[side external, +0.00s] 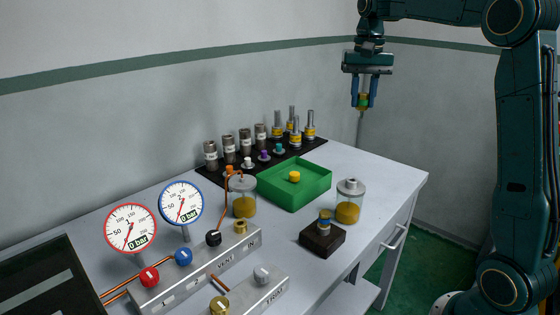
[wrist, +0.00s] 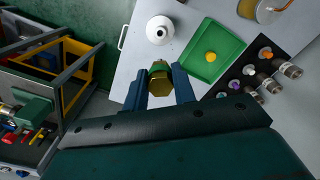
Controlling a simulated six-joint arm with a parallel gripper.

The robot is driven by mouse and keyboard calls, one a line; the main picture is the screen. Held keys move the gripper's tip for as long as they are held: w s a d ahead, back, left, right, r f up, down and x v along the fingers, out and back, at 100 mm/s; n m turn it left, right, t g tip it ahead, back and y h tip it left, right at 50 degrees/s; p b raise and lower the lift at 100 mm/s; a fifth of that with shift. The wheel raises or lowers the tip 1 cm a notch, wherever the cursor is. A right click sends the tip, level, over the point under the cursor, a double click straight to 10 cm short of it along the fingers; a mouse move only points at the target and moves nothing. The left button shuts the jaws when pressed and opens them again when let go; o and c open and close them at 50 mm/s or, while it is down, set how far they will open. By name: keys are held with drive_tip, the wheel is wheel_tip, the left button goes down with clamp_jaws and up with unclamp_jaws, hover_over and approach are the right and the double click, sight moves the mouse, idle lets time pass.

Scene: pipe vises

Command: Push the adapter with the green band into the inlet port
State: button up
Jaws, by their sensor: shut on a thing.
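My gripper (side external: 363,104) is high above the far right end of the bench, shut on a brass adapter with a green band (side external: 363,99). In the wrist view the adapter (wrist: 160,86) sits between the two fingers, its brass hex toward the camera and green showing beyond it. The grey manifold (side external: 190,275) lies at the bench front, with marks 1, 2, VENT and IN. The inlet port (side external: 240,228) is at its right end by the IN mark, well below and left of my gripper. Its opening is too small to make out.
A green tray (side external: 315,188) holds a yellow piece. A dark mat (side external: 215,180) carries several cylinders and small caps. Two jars (side external: 348,210) (side external: 243,205), a dark block with a fitting (side external: 322,238), two gauges (side external: 130,228) (side external: 181,203) and a TRIM block (side external: 262,295) surround the manifold.

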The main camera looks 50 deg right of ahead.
drive_tip(key=shift+w+f, duration=0.1)
idle(0.4)
drive_tip(key=w+a+f+n, duration=0.2)
drive_tip(key=w+a+f, duration=0.2)
drive_tip(key=a, duration=0.5)
drive_tip(key=w+a+f+n, duration=0.2)
drive_tip(key=w+a+f, duration=0.3)
drive_tip(key=a, duration=0.5)
drive_tip(key=w+a+f+n, duration=0.2)
drive_tip(key=w+a+f, duration=0.2)
drive_tip(key=a+f, duration=0.3)
drive_tip(key=a, duration=0.2)
drive_tip(key=shift+w+a, duration=0.25)
drive_tip(key=shift+a, duration=0.15)
drive_tip(key=shift+f, duration=0.15)
drive_tip(key=shift+f, duration=2.7)
drive_tip(key=shift+f, duration=1.65)
drive_tip(key=o, duration=1.1)
